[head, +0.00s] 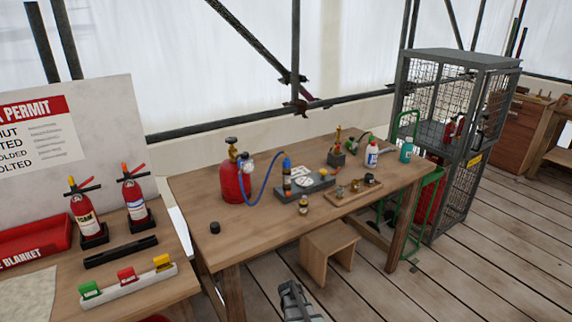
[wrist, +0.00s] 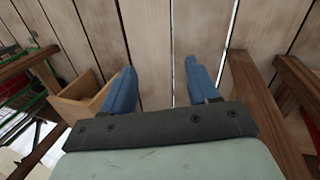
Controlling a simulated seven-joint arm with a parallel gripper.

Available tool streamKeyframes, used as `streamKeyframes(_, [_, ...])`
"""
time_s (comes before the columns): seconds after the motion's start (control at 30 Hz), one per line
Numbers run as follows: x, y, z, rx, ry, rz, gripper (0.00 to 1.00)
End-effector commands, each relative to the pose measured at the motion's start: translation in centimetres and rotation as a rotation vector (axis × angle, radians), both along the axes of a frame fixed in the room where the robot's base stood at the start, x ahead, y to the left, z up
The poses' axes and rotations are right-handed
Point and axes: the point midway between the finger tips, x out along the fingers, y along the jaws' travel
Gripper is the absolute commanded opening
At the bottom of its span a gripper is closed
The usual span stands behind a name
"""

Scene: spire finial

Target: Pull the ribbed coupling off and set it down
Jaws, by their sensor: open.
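My gripper (wrist: 160,66) shows in the wrist view with its two blue fingers apart and nothing between them. It points at the plank floor, away from the bench top. In the head view an upright torch-like piece (head: 287,178), blue above with dark and orange bands, stands at a grey block (head: 310,188) on the wooden bench (head: 268,215). A blue hose (head: 262,188) links it towards a red cylinder (head: 232,184). A small brass fitting (head: 304,204) stands in front of the block. I cannot tell which piece is the ribbed coupling; details are too small.
A wooden tray (head: 345,196) with small brass parts lies right of the block. Bottles (head: 372,156) stand behind it. A small black cap (head: 214,228) sits front left, with bare bench between. A wooden stool (head: 331,246) stands below the bench edge.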

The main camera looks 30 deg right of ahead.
Motion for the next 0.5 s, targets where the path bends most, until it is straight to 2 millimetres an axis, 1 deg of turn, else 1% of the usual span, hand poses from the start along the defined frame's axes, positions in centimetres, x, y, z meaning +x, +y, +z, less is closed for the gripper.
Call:
streamKeyframes(0.03, [1.2,-2.0,0.7,-0.023,-0.021,0.004,0.6])
streamKeyframes(0.2, [3.7,-7.7,3.4,-0.094,-0.074,0.027,0.6])
streamKeyframes(0.37, [5.4,-13.2,6.3,-0.166,-0.116,0.046,0.6])
streamKeyframes(0.5, [6.5,-18.0,9.0,-0.233,-0.145,0.064,0.6])
